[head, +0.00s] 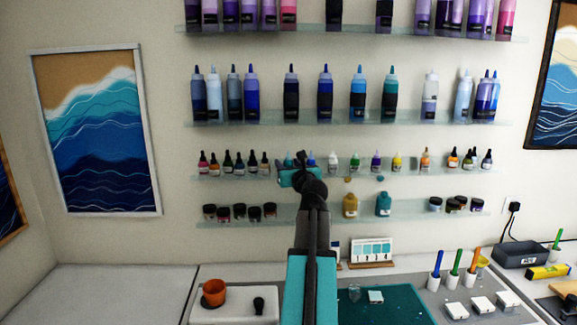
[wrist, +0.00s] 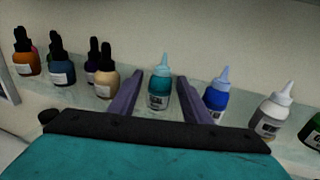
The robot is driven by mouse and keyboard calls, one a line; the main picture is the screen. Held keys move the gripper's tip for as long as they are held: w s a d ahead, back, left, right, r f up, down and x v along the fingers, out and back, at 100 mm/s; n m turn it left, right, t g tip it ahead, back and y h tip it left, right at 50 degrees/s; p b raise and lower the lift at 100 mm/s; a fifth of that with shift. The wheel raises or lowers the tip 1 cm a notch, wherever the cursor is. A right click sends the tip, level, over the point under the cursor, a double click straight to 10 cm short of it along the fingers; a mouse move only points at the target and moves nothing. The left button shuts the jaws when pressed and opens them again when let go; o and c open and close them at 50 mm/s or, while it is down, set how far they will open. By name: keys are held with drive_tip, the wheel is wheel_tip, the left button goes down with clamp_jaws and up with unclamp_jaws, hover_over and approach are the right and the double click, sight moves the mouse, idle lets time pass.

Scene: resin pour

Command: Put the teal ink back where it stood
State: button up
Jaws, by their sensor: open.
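The teal ink (wrist: 159,93) is a small bottle with a teal pointed cap and a pale label. In the wrist view it stands upright on the glass shelf (wrist: 88,103), between a dark-capped cream bottle and a blue bottle. My gripper (wrist: 158,84) is open, with one purple-grey finger on each side of the teal ink; I cannot tell whether either finger touches it. In the head view my gripper (head: 299,177) is at the small-bottle shelf, and only the teal ink's tip (head: 288,157) shows above it.
The blue bottle (wrist: 216,102) is close beside the right finger, and the cream bottle (wrist: 107,78) is left of the left finger. A white bottle (wrist: 270,116) stands farther right. Below, a shelf holds several jars and a teal bottle (head: 383,204).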

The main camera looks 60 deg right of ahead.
drive_tip(key=shift+r, duration=0.15)
drive_tip(key=b+v, duration=0.2)
drive_tip(key=v, duration=1)
drive_tip(key=shift+d, duration=0.1)
idle(0.9)
